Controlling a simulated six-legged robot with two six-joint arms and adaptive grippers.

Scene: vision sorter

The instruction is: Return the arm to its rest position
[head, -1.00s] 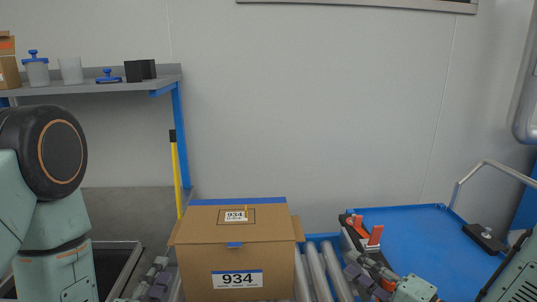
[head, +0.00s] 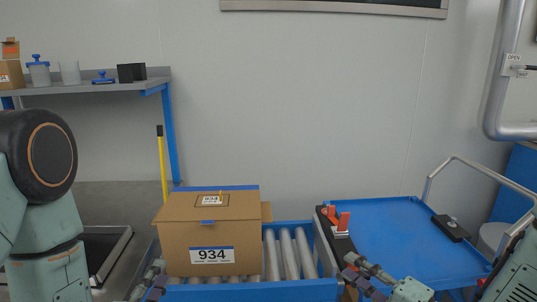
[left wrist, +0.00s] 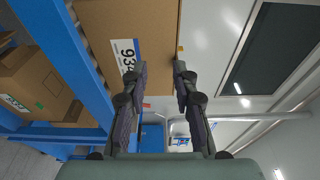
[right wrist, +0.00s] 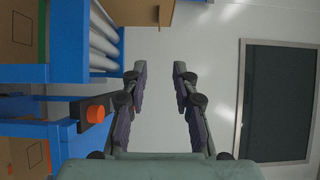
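My left gripper (head: 152,280) is low in the head view, in front of the left edge of a cardboard box. The left wrist view shows its two fingers apart with nothing between them (left wrist: 160,72). My right gripper (head: 362,272) is low and right of the box, in front of the roller conveyor's right end. The right wrist view shows its fingers apart and empty (right wrist: 160,70). Neither gripper is seen holding anything. My left arm fills the left edge of the head view, and part of my right arm shows at the lower right.
The closed box labelled 934 (head: 180,236) sits on the rollers (head: 289,255). Orange switches (head: 343,222) stand right of them, beside a blue cart top (head: 385,235) with a metal handle. A shelf (head: 125,86) with small containers is at the left. A large pipe is at the far right.

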